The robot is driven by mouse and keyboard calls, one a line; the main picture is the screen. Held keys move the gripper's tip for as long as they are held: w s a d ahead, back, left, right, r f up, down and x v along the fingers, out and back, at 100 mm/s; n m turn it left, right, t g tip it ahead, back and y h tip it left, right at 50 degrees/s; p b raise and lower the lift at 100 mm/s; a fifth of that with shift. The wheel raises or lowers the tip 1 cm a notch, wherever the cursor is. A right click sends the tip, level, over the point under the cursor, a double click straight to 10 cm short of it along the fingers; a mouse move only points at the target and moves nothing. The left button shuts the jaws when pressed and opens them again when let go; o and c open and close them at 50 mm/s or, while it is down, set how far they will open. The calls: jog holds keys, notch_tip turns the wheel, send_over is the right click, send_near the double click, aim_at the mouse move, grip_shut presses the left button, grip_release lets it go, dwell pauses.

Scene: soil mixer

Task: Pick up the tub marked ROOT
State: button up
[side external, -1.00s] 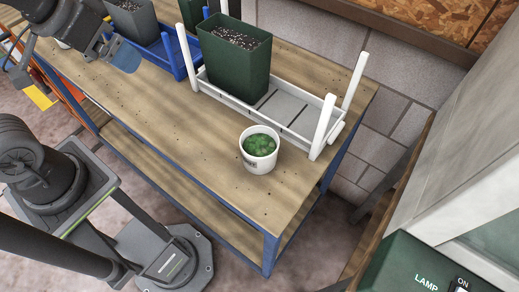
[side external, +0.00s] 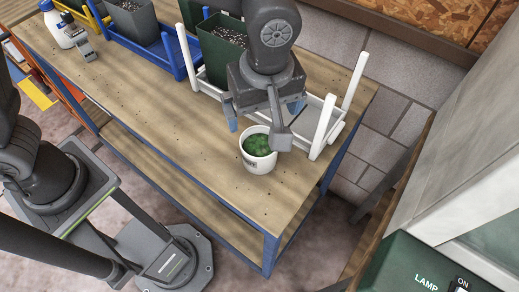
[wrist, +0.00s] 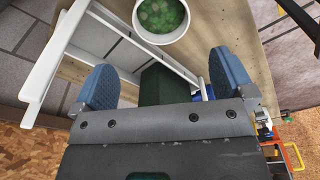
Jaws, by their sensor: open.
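A white round tub (side external: 258,166) with green contents stands upright on the wooden bench near its front right end. In the wrist view, the tub (wrist: 187,30) lies at the top, beyond the fingertips, partly cut off by the frame. The open gripper (wrist: 162,62) has nothing between its fingertips at the tub's height.
A white rack with upright posts (side external: 325,128) stands behind the tub and holds a tall dark green pot (side external: 212,62), partly hidden by my arm. A blue rack (side external: 150,50) with a pot and a white bottle (side external: 52,25) are farther left. The bench left of the tub is clear.

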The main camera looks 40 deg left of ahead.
send_near(259, 148)
jog(key=shift+s+d+f, duration=0.1)
jog(key=shift+s+f, duration=0.15)
jog(key=shift+f, duration=0.7)
jog(key=shift+s+d+f, duration=0.1)
jog(key=shift+s+f, duration=0.1)
jog(key=shift+f, duration=0.8)
jog(key=shift+s+d+f, duration=0.1)
jog(key=shift+s+f, duration=0.15)
jog(key=shift+f, duration=0.7)
jog(key=c, duration=0.9)
jog(key=shift+r, duration=0.1)
